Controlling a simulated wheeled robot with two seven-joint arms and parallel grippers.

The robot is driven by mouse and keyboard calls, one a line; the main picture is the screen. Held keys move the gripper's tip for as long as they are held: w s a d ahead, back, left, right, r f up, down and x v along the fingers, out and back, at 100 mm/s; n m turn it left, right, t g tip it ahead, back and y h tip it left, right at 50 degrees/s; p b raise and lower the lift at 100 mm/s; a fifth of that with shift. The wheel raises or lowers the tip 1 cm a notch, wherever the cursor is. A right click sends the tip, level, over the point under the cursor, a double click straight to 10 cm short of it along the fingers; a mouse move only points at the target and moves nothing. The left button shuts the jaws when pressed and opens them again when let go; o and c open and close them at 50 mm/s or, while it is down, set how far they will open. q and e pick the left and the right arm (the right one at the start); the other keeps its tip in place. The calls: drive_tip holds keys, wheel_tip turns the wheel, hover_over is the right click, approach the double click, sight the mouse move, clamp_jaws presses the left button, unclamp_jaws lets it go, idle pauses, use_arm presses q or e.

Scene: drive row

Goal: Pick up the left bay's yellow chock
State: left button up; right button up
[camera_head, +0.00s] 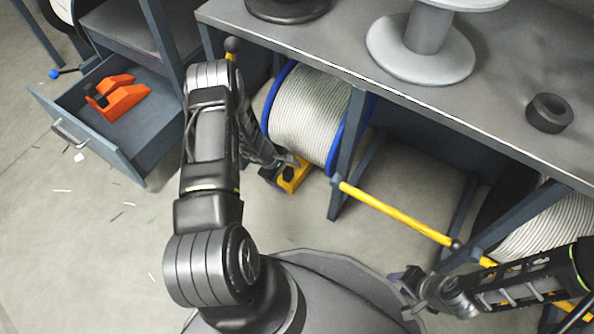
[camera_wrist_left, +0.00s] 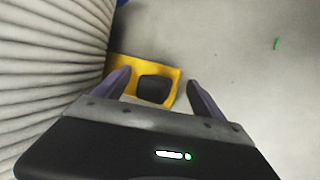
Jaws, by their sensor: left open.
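The yellow chock (camera_head: 294,176) sits on the floor against the front of a blue-flanged cable drum (camera_head: 310,112) in the left bay. In the left wrist view the chock (camera_wrist_left: 174,74) has a dark block (camera_wrist_left: 155,90) on it, between my fingers. My left gripper (camera_head: 284,168) reaches down at the chock and partly hides it. In the left wrist view my left gripper (camera_wrist_left: 158,88) is open, with one finger on each side of the dark block; I cannot tell whether they touch it. My right gripper (camera_head: 408,284) is low at the right, its jaws unclear.
A yellow bar (camera_head: 400,215) crosses the bay to the right. The bench top (camera_head: 350,50) overhangs the drums, with a grey spool (camera_head: 425,45) and a black ring (camera_head: 549,113) on it. An open drawer (camera_head: 150,160) holds orange chocks (camera_head: 120,97). The left floor is mostly clear.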

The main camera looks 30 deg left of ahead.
use_arm(q)
drive_tip(key=shift+c, duration=0.2)
clamp_jaws()
idle(0.8)
